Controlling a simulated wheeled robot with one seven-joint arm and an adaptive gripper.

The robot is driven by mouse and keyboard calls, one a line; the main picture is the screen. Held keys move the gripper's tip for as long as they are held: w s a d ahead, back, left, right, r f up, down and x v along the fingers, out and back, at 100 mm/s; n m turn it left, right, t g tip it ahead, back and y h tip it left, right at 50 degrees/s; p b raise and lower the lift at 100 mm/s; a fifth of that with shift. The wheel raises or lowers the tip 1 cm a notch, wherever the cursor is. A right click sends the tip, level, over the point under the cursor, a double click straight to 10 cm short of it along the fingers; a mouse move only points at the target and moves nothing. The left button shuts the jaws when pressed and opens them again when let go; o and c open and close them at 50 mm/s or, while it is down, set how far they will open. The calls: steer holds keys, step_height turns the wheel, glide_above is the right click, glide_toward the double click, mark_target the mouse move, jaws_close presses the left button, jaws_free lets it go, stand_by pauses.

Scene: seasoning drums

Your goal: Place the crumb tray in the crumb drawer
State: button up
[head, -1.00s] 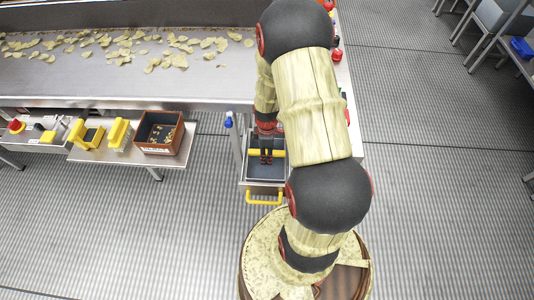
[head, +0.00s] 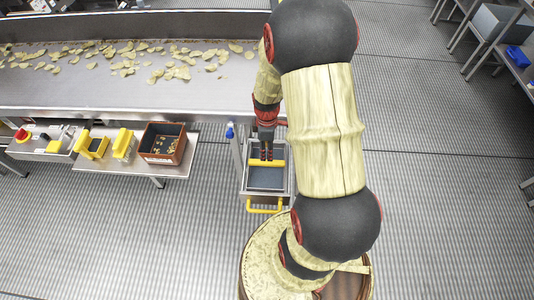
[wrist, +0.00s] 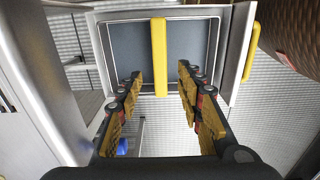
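The crumb tray (head: 266,178) is a shallow blue-grey tray with a yellow bar across its middle. It sits inside the open metal crumb drawer (head: 247,189), which has a yellow front handle (head: 264,210). In the wrist view the tray (wrist: 187,45) lies within the drawer's rim, with the bar (wrist: 159,57) running between my two fingers. My gripper (head: 266,157) points down above the bar. In the wrist view its fingers (wrist: 157,76) are spread wide, with a gap on each side of the bar and nothing held.
A brown box of crumbs (head: 163,143) and yellow tools (head: 93,147) stand on a side shelf at left. The conveyor (head: 120,92) with chips runs behind. A post with a blue top (head: 230,133) stands beside the drawer. The floor in front is clear.

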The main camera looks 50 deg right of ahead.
steer(key=w+a+r+m+t, duration=0.1)
steer(key=a+r, duration=0.3)
steer(key=r, duration=0.5)
steer(key=w+a+r+m+t, duration=0.1)
steer(key=w+a+r+m, duration=0.1)
steer(key=a+r, duration=0.45)
steer(key=s+a+r+m+t, duration=0.1)
steer(key=s+a+r+m, duration=0.1)
steer(key=s+a+r, duration=0.3)
steer(key=s+a+r+m+t, duration=0.2)
steer(key=s+a+r, duration=0.3)
steer(key=r, duration=0.7)
steer(key=shift+s+a+m+t, duration=0.3)
steer(key=shift+a+m, duration=0.2)
steer(key=shift+a, duration=0.6)
steer(key=shift+r, duration=0.1)
